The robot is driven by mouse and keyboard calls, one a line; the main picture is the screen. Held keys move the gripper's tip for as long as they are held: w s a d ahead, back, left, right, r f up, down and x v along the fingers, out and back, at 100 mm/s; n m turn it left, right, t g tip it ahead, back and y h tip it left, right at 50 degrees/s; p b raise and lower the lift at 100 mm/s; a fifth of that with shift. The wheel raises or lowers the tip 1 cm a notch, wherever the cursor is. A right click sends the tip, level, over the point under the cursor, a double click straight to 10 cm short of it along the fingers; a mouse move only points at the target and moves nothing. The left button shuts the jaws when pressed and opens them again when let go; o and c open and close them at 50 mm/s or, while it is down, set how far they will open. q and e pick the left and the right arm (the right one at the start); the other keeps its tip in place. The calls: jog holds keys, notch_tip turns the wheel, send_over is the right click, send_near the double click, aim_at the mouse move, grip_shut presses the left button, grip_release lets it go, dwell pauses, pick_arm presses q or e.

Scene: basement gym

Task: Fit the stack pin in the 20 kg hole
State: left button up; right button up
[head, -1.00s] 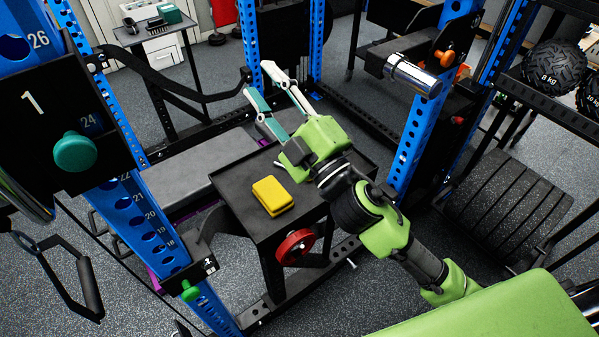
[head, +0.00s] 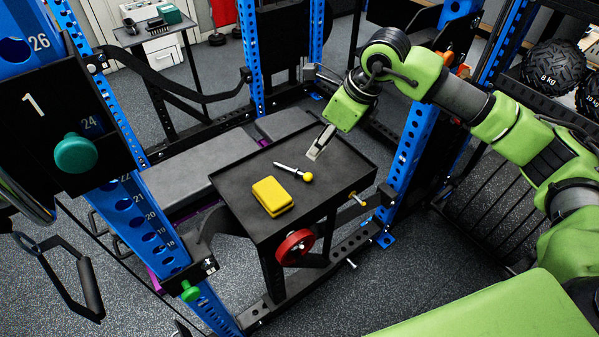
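A metal pin with a yellow ball knob (head: 294,171) lies flat on a black tray-topped stand (head: 340,178). I take it for the stack pin. My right gripper (head: 314,154) points down just behind and right of the pin, apart from it in the picture. Its fingers overlap from this angle, so I cannot tell whether they are open. My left gripper is not in view. I cannot make out any hole marked 20 kg.
A yellow block (head: 272,196) lies in front of the pin. A grey bench (head: 165,172) is behind left.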

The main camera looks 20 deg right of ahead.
jog(key=p, duration=0.1)
send_over(300, 172)
jog(key=s+d, duration=0.2)
notch_tip(300, 172, down, 6)
jog(key=shift+f, duration=0.25)
jog(key=shift+w+a+f+p, duration=0.1)
jog(key=shift+a+f+p, duration=0.15)
jog(key=shift+f+p, duration=0.3)
jog(key=p+x, duration=0.1)
jog(key=x, duration=0.2)
jog(key=shift+w+f, duration=0.1)
jog(key=shift+f, duration=0.15)
jog(key=shift+w+a+f, duration=0.1)
jog(key=shift+w+f, duration=0.05)
jog(key=shift+f, duration=0.25)
grip_shut()
